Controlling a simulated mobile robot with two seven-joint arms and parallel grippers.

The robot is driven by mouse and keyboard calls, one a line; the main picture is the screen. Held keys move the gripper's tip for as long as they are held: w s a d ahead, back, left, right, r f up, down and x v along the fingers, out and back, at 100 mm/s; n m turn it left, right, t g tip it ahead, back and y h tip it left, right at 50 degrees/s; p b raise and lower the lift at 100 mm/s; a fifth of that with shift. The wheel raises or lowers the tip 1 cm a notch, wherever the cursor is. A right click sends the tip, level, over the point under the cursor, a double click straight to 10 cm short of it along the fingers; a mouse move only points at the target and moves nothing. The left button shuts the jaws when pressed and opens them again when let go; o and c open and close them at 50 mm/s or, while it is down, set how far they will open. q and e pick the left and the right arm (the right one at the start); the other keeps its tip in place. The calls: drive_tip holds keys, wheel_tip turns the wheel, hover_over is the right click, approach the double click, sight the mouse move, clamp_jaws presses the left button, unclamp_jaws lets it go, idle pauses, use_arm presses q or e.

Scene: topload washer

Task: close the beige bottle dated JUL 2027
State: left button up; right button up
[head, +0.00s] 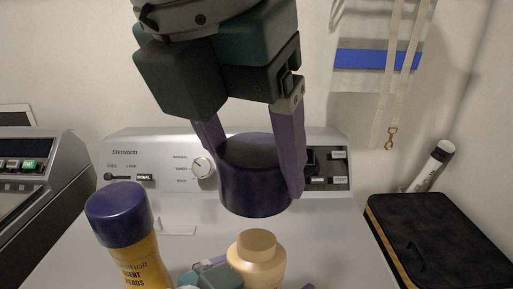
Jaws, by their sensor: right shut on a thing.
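My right gripper (255,178) comes down from the top and is shut on a dark purple cap (255,190), one finger on each side. The cap is in the air above and slightly behind the beige bottle (257,262), apart from it. The beige bottle stands upright at the bottom centre, its beige neck top bare. No date on it can be read. Parts of my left gripper (250,284) show low beside the bottle, with a bit of purple finger to its right. Its fingertips are mostly hidden or cut off, so its grip is unclear.
A yellow bottle with a purple cap (125,235) stands close on the left. The washer's control panel (160,165) with a knob rises behind. A black case (440,235) and a white marker-like tube (430,165) are at right. Straps hang on the wall.

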use_arm(q)
drive_tip(key=shift+c, duration=0.2)
clamp_jaws()
idle(0.6)
